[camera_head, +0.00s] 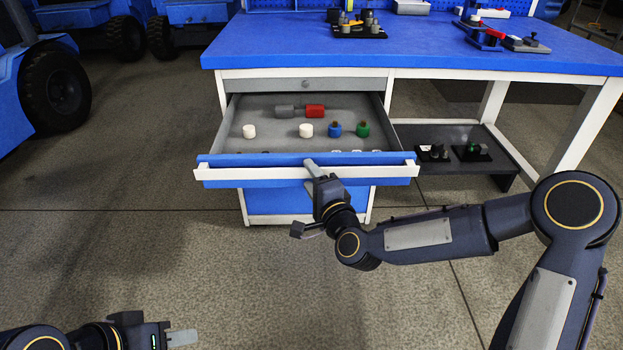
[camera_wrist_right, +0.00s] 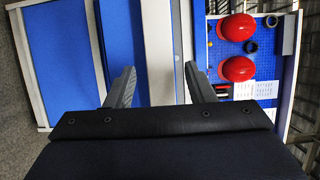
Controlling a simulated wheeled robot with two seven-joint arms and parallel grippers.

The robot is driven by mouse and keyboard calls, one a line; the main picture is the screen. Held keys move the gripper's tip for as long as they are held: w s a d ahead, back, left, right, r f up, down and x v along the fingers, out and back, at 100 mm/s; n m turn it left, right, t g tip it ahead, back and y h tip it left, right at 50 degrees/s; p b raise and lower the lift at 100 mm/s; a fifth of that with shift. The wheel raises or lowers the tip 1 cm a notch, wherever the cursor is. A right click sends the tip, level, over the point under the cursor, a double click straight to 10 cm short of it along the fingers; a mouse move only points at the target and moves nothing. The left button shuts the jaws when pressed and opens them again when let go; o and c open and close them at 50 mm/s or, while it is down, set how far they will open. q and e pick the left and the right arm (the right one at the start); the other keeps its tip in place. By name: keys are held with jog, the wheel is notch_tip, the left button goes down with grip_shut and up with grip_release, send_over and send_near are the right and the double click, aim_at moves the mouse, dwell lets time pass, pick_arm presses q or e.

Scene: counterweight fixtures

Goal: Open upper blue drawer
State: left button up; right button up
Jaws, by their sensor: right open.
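The upper blue drawer (camera_head: 215,172) is pulled well out from the workbench, and its grey inside shows in the head view. A white handle bar (camera_head: 245,173) runs along its blue front. My right gripper (camera_head: 314,168) is at the middle of this handle, with one finger in front of the bar. In the right wrist view my right gripper (camera_wrist_right: 160,88) has its fingers spread apart, with a white strip and blue surfaces seen between and beyond them. Whether the fingers touch the handle cannot be told. My left gripper (camera_head: 180,338) is low at the left, away from the bench; only one finger shows clearly.
The drawer holds a red and grey cylinder (camera_head: 314,111), white pieces (camera_head: 306,130), a blue piece (camera_head: 335,130) and a green piece (camera_head: 363,129). A lower blue drawer (camera_head: 300,200) is beneath. A dark shelf (camera_head: 460,135) is to the right. Floor in front is clear.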

jog(key=p+v, duration=0.1)
jog(key=v, duration=0.6)
jog(key=shift+s, duration=0.3)
jog(key=shift+d, duration=0.1)
jog(key=s+d+n+g+h, duration=0.2)
jog(key=s+d+n+g, duration=0.5)
jog(key=s, duration=0.6)
jog(key=s+d+n+g+h, duration=0.1)
jog(key=s+d+n+g, duration=0.35)
jog(key=s+d, duration=0.65)
notch_tip(320, 180, up, 34)
jog(key=s+a+p, duration=0.2)
jog(key=p, duration=3.3)
jog(key=shift+s+r+p, duration=0.2)
jog(key=shift+s+p, duration=0.05)
jog(key=shift+p, duration=0.15)
